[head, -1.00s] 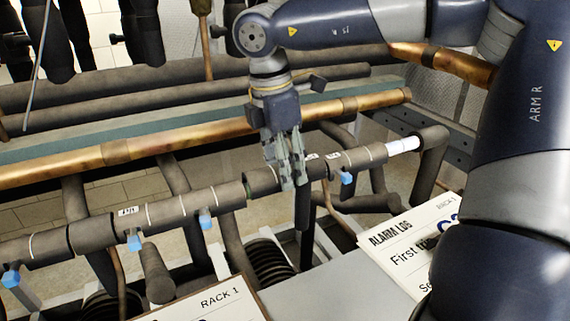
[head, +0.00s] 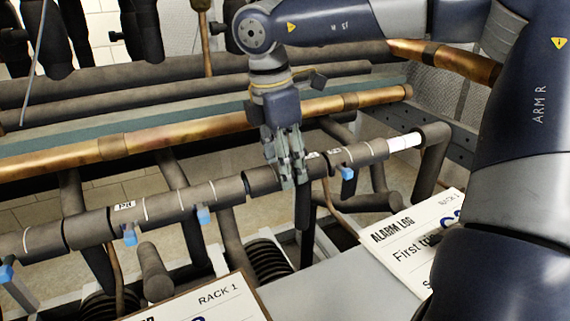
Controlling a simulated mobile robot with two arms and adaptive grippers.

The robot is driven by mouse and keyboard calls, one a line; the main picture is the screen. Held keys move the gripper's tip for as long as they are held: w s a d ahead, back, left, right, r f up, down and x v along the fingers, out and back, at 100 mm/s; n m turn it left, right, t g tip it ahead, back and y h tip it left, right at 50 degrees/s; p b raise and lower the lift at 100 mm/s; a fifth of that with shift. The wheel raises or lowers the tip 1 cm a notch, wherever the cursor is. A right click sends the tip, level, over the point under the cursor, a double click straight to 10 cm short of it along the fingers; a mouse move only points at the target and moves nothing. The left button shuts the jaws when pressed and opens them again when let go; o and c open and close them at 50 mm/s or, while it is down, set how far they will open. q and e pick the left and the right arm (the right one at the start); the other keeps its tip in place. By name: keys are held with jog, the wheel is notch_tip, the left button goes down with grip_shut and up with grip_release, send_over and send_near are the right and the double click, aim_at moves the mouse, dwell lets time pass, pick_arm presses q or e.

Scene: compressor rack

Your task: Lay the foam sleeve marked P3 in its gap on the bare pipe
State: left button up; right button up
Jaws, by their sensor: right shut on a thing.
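My right gripper (head: 288,178) points down at the pipe run and is shut on a dark grey foam sleeve (head: 262,181). The sleeve lies in line with its neighbours; the fingers hide its middle. A small white label (head: 310,155) shows just right of the fingers, too small to read, so I cannot confirm the P3 mark. Another sleeve (head: 95,228) further left has a white label (head: 124,206), also hard to read. A bare whitish stretch of pipe (head: 404,142) shows near the right elbow. Whether the held sleeve is fully seated is hidden. My left gripper is not in view.
Blue clips (head: 203,215) hang under the run. A copper pipe (head: 200,131) runs behind it. A clipboard (head: 215,300) and an alarm log sheet (head: 410,240) lie in front. Dark vertical pipes (head: 140,35) stand at the back left.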

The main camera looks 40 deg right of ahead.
dwell(0.3)
jog(key=o, duration=0.9)
jog(key=shift+w+a+r, duration=0.1)
jog(key=shift+a+r, duration=0.2)
jog(key=shift+r, duration=1.65)
jog(key=shift+w+a+r, duration=0.1)
jog(key=shift+a+r, duration=0.15)
jog(key=shift+r, duration=1.75)
jog(key=shift+w+a+r, duration=0.1)
jog(key=shift+a+r, duration=0.2)
jog(key=shift+r, duration=1.65)
jog(key=shift+s, duration=0.1)
